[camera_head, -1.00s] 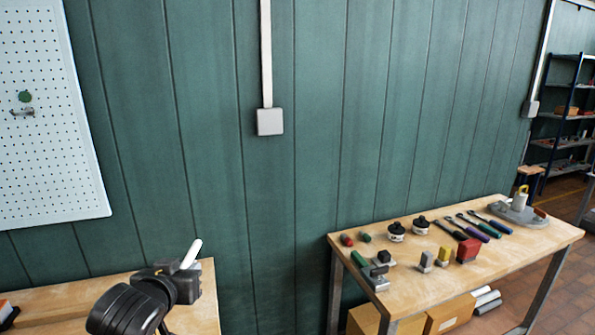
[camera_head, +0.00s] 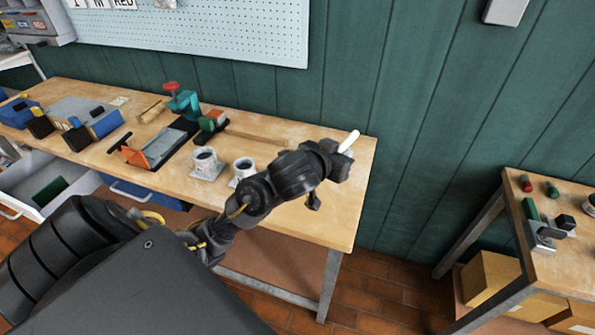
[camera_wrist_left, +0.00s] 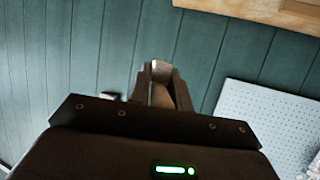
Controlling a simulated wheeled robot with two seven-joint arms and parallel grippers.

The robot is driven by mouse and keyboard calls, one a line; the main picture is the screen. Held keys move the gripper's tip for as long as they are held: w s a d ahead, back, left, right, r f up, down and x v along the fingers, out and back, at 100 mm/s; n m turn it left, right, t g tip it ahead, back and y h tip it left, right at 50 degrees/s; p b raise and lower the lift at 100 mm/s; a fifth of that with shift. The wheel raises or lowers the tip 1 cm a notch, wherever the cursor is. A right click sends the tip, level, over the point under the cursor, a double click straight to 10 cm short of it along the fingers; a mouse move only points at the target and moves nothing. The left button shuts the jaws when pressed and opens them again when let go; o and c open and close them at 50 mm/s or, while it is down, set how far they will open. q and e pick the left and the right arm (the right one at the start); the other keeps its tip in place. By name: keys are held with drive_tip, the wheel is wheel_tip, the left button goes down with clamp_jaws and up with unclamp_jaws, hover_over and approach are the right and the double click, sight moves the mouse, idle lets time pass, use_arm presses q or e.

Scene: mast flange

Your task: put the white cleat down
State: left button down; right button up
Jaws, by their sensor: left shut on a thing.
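The white cleat (camera_head: 349,141) is a small white rounded piece that sticks up from the tip of my left gripper (camera_head: 338,152). My left gripper is shut on it, over the right end of the left workbench (camera_head: 330,215). In the left wrist view the gripper fingers (camera_wrist_left: 163,88) are close together, with a small pale bit of the cleat (camera_wrist_left: 154,65) between their tips. The fingers hide most of the cleat. My right gripper is in neither view.
Bare wood lies at the bench's right end. A gap separates it from the right workbench (camera_head: 575,262). A pegboard (camera_head: 220,25) hangs behind.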

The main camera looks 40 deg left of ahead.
use_arm(q)
drive_tip(key=s+a+f+n+y, duration=0.2)
drive_tip(key=s+a+f, duration=0.3)
drive_tip(key=s+a, duration=0.2)
drive_tip(key=s+a+f+n+y, duration=0.1)
drive_tip(key=s+a+f+y, duration=0.1)
drive_tip(key=s+a+f, duration=0.3)
drive_tip(key=s+a, duration=0.3)
drive_tip(key=a, duration=0.1)
drive_tip(key=shift+a+n+g+p, duration=0.3)
drive_tip(key=shift+n+g, duration=0.1)
drive_tip(key=shift+f, duration=0.1)
